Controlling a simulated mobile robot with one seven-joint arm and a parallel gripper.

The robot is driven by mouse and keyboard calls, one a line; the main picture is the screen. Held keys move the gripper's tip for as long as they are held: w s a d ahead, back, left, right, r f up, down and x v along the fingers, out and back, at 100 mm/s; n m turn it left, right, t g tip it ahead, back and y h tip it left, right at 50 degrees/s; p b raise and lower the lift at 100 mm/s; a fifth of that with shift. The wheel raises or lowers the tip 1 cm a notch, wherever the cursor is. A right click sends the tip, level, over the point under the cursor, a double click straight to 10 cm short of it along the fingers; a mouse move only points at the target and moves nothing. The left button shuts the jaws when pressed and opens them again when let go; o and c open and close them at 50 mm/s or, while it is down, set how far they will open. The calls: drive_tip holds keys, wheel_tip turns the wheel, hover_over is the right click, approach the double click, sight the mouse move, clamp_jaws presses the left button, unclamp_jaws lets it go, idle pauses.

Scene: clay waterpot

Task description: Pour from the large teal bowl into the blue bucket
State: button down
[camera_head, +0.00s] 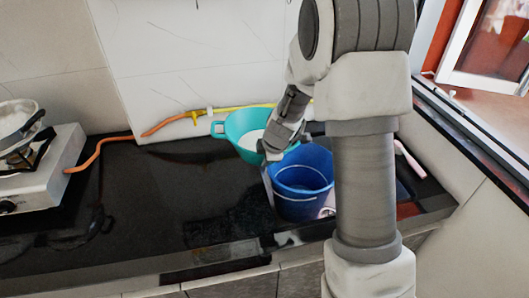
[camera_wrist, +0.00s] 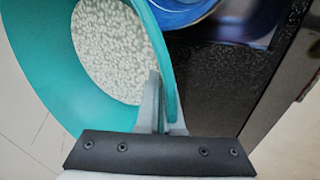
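The large teal bowl (camera_head: 238,128) is held up beside the blue bucket, at its back left in the head view, and looks somewhat tilted. In the wrist view the bowl (camera_wrist: 58,75) holds white, grainy contents (camera_wrist: 112,50). My gripper (camera_wrist: 163,105) is shut on the bowl's rim, one finger inside and one outside the wall. In the head view my gripper (camera_head: 266,148) is partly hidden by my wrist. The blue bucket (camera_head: 300,204) stands upright on the counter, partly behind my arm. Its rim edge (camera_wrist: 180,18) shows at the top of the wrist view.
A white gas stove (camera_head: 45,170) with a pan (camera_head: 16,118) stands at the left, joined to an orange hose (camera_head: 98,150). The black counter (camera_head: 165,200) is clear between stove and bucket. A tiled wall is behind, and a window ledge (camera_head: 465,130) is at the right.

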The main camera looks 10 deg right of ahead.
drive_tip(key=shift+p, duration=0.3)
drive_tip(key=shift+r, duration=0.15)
drive_tip(key=shift+h, duration=0.7)
wheel_tip(320, 180, up, 5)
drive_tip(key=p, duration=0.7)
drive_tip(key=shift+s, duration=0.1)
drive_tip(key=shift+s+a+f+m+h, duration=0.3)
drive_tip(key=shift+s+a+f+m, duration=0.15)
drive_tip(key=shift+a, duration=0.25)
drive_tip(key=s+r+m+g+h, duration=0.2)
drive_tip(key=s+m+g+h, duration=0.2)
drive_tip(key=s+m, duration=0.5)
drive_tip(key=m+g, duration=0.1)
drive_tip(key=m, duration=0.6)
drive_tip(key=shift+s+d, duration=0.15)
drive_tip(key=shift+d, duration=0.25)
